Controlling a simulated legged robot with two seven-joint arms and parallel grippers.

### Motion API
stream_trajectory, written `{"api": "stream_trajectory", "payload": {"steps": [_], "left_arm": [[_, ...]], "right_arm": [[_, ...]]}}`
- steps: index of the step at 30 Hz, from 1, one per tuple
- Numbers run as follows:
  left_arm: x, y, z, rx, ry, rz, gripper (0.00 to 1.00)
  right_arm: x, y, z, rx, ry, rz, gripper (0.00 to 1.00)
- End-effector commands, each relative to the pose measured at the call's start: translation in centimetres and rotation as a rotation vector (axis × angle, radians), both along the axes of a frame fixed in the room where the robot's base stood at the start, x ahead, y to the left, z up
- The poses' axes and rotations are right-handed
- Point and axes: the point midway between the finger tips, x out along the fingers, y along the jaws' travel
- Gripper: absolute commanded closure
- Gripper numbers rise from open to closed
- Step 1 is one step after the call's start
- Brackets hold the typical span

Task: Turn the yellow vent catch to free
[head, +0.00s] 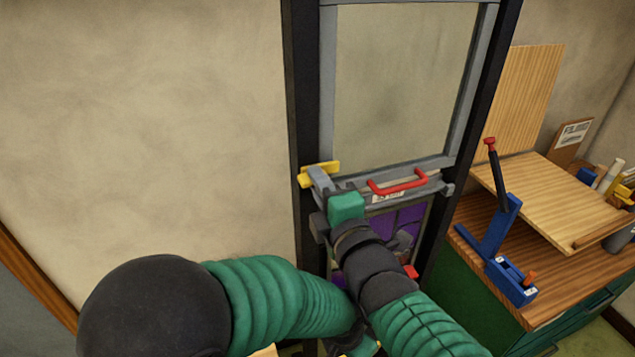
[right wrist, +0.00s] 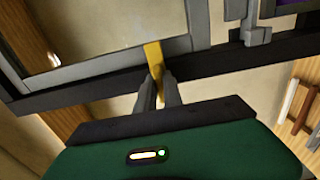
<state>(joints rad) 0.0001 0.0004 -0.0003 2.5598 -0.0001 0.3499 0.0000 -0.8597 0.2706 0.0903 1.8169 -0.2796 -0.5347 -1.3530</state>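The yellow vent catch (head: 331,167) lies roughly level at the left side of the window, where the grey sash meets the black frame. In the right wrist view the catch (right wrist: 152,52) is a yellow bar running across the grey sash edge and down between my fingers. My right gripper (head: 317,176) is at the catch, its grey fingers over the catch's middle. In the right wrist view the fingers (right wrist: 160,82) stand close on both sides of the bar and appear shut on it. My left arm enters at the lower left; its gripper does not show clearly, hidden low behind my right arm.
A red handle (head: 398,183) is on the sash's lower rail, right of my right gripper. Purple panes (head: 407,222) show below it. On the right, a wooden bench (head: 470,222) carries a blue stand (head: 502,235) with a dark lever. The wall to the left is clear.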

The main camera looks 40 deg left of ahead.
Motion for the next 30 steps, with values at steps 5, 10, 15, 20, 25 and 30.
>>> {"api": "stream_trajectory", "payload": {"steps": [5, 10, 15, 20, 25, 30], "left_arm": [[0.0, 0.0, 0.0, 0.0, 0.0, 0.0, 0.64], [0.0, 0.0, 0.0, 0.0, 0.0, -0.001, 0.64], [0.0, 0.0, -0.1, 0.0, 0.0, 0.0, 0.64], [0.0, 0.0, -0.5, 0.0, 0.0, 0.0, 0.64], [0.0, 0.0, -1.4, 0.0, 0.0, 0.0, 0.64], [0.0, 0.0, -2.6, 0.0, 0.0, 0.0, 0.64]], "right_arm": [[-0.4, 0.2, -0.4, -0.006, 0.003, 0.01, 1.0], [-0.4, 0.0, -0.5, -0.008, 0.004, 0.009, 1.0], [-0.4, 0.0, -0.6, -0.008, 0.009, 0.008, 1.0], [-0.4, -0.1, -0.8, 0.002, 0.035, 0.007, 1.0], [-0.4, -0.2, -1.1, 0.036, 0.104, 0.006, 1.0], [-0.4, -0.2, -1.2, 0.095, 0.213, 0.004, 1.0]]}}
